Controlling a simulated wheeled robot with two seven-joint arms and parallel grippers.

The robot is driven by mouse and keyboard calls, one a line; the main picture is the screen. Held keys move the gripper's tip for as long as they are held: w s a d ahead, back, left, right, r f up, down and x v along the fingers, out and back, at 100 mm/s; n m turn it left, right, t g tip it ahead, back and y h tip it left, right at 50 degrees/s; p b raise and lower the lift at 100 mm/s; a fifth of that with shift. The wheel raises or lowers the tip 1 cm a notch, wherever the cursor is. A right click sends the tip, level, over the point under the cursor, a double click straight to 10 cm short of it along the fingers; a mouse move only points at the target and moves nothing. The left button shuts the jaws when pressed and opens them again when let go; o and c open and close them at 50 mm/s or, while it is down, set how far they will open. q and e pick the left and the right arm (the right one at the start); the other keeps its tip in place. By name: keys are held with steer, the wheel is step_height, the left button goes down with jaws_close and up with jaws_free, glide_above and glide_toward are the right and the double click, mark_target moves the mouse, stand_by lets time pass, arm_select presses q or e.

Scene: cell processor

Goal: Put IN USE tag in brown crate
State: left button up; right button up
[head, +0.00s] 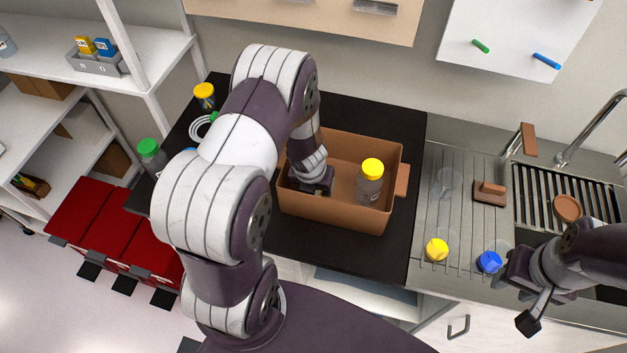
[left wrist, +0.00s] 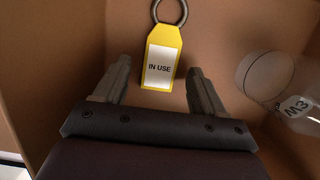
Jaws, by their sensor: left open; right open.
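The IN USE tag (left wrist: 161,57), yellow with a white label and a dark ring, lies on the bottom of the brown crate (head: 330,213) in the left wrist view. The crate stands on the black worktop, and its inside fills the left wrist view (left wrist: 225,30). My left gripper (head: 316,190) reaches down into the crate. Its open fingers (left wrist: 157,78) are on either side of the tag's lower end, with gaps between. The arm and gripper hide the tag in the head view. My right gripper (head: 517,300) is open and empty in front of the sink counter.
A clear jar with a yellow lid (head: 370,183) stands in the crate, right of my left gripper. It also shows in the left wrist view (left wrist: 272,78). Yellow-lidded (head: 437,250) and blue-lidded (head: 489,262) containers are on the steel counter. A green-lidded bottle (head: 149,150) stands left.

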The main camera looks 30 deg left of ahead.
arm_select(q)
steer(key=a+p+v, duration=0.1)
steer(key=p+v, duration=0.3)
steer(key=v, duration=0.8)
steer(key=shift+d+r, duration=0.25)
steer(key=shift+d, duration=0.2)
steer(key=s+a+r+n+g+y+b, duration=0.2)
steer(key=s+n, duration=0.3)
steer(key=n, duration=1.6)
steer(key=s+d+r+n+h+b, duration=0.2)
steer(key=s+d+n+b, duration=0.1)
steer(key=d+n, duration=0.6)
steer(key=n+b, duration=0.1)
steer(key=n, duration=0.2)
steer(key=shift+r+h, duration=0.15)
steer(key=shift+h, duration=0.25)
